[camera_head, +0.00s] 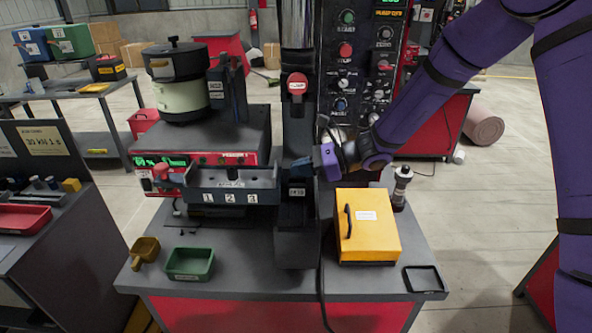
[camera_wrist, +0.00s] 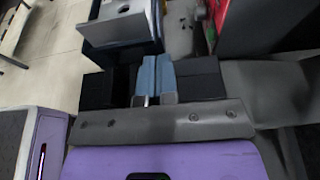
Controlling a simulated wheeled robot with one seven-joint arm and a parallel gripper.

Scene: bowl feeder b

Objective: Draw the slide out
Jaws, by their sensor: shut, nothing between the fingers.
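The dark grey slide block (camera_head: 232,182) with white labels along its front sits at the left of the central column on the workbench. A red knob (camera_head: 163,172) is at its left end. My gripper (camera_head: 302,163) comes in from the right on the purple arm and is at the front of the column, right of the slide block. In the wrist view its blue fingers (camera_wrist: 156,76) are together with nothing between them. A grey metal plate with a small hole (camera_wrist: 122,24) is beyond the fingertips, apart from them. I cannot tell which part of the slide it is.
A yellow box with a handle (camera_head: 367,226) stands right of the column. A green tray (camera_head: 190,263) and a brown scoop (camera_head: 145,251) lie at the front left. A black cylinder (camera_head: 401,187) and a black tray (camera_head: 424,280) are at the right. The control panel (camera_head: 362,65) rises behind.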

